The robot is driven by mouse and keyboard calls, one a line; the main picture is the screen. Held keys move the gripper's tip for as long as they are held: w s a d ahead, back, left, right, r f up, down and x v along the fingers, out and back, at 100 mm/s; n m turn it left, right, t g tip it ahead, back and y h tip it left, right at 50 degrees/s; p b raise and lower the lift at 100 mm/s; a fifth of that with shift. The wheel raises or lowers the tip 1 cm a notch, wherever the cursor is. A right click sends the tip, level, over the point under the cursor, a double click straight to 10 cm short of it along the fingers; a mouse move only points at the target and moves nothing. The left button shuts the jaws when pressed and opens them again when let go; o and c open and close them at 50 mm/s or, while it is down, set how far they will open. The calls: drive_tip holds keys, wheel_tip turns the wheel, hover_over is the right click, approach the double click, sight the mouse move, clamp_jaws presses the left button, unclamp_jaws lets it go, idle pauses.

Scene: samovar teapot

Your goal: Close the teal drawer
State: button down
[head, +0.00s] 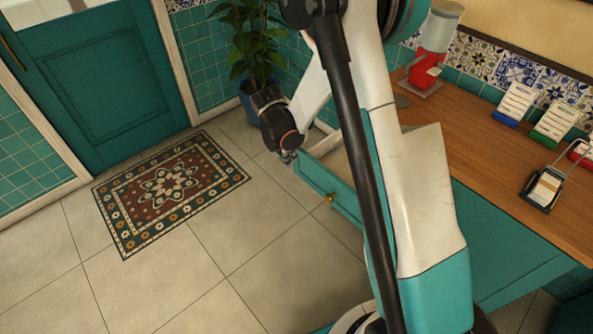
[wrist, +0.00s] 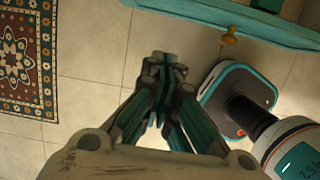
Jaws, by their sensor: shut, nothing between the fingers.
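The teal drawer (head: 318,184) is pulled out from the teal counter in the head view, with part of its pale inside showing behind the front. Its small brass knob (head: 330,197) is on the front panel. My arm hides part of the drawer. My gripper (head: 288,157) is shut and empty, close to the far left end of the drawer front. In the wrist view the drawer front (wrist: 190,10) runs along the top, with the knob (wrist: 229,37) right of my gripper (wrist: 163,58). I cannot tell whether the gripper touches the drawer.
The wooden counter top (head: 480,145) holds a red and white dispenser (head: 433,45), menu cards (head: 515,103) and a black holder (head: 543,190). A potted plant (head: 250,50) stands behind my gripper. A patterned rug (head: 170,190) lies on the otherwise clear tiled floor, near a teal door (head: 100,80).

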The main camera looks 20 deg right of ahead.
drive_tip(key=f, duration=0.1)
drive_tip(key=b, duration=0.6)
approach(303, 168)
drive_tip(key=shift+s+d+f, duration=0.1)
drive_tip(key=shift+s+f, duration=1.7)
drive_tip(key=shift+f, duration=0.3)
drive_tip(key=shift+d, duration=0.1)
